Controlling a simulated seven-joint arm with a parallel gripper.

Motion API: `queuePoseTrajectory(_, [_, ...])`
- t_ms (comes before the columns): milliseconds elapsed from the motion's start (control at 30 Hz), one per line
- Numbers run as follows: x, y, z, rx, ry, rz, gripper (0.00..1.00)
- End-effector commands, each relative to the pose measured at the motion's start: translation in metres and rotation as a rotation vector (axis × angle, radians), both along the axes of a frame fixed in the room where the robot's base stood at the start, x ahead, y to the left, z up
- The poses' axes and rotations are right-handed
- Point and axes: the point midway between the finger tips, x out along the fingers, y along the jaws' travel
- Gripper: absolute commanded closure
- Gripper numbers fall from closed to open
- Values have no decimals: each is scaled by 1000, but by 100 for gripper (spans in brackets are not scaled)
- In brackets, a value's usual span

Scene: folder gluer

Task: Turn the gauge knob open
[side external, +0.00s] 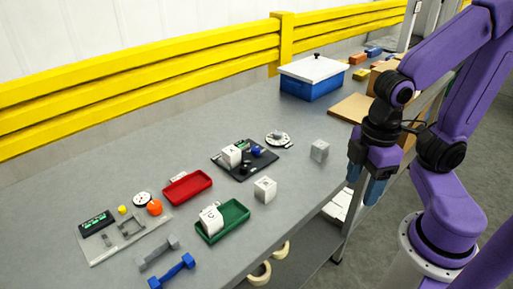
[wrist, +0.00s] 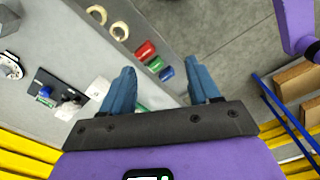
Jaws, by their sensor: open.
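A black plate (side external: 222,168) lies mid-table with a blue knob-like part (side external: 257,152), a small green display and a white cube on it. A round white dial (side external: 278,138) sits just behind it. A grey panel (side external: 100,250) at the front left bears a second dial (side external: 142,199) and an orange knob (side external: 154,208). I cannot tell which part is the gauge knob. My gripper (side external: 367,180) is open and empty, with blue fingers, near the table's right edge, apart from all these. The wrist view shows my gripper (wrist: 161,92) with spread fingers, and the plate (wrist: 38,84) to the left.
A red tray (side external: 187,188), a green tray (side external: 222,232) holding a white block, a loose white block (side external: 265,190) and a grey cube (side external: 319,151) stand on the table. A blue box (side external: 310,85) and yellow rails (side external: 140,75) are behind. The back-left tabletop is clear.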

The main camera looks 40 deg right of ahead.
Motion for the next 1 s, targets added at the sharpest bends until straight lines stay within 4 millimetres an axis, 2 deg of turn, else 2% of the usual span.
queuePoseTrajectory(167, [52, 25, 14, -2, 5, -241, 39])
queuePoseTrajectory(233, [81, 34, 19, -4, 7, -366, 39])
queuePoseTrajectory(367, [137, 42, 25, -5, 11, -592, 39])
queuePoseTrajectory(467, [181, 42, 28, -7, 15, -767, 39])
queuePoseTrajectory(667, [268, 20, 25, -9, 22, -1115, 39])
queuePoseTrajectory(800, [325, -11, 18, -9, 26, -1359, 39])
queuePoseTrajectory(900, [359, -38, 12, -10, 29, -1523, 39])
queuePoseTrajectory(1000, [385, -64, 5, -9, 32, -1660, 39])
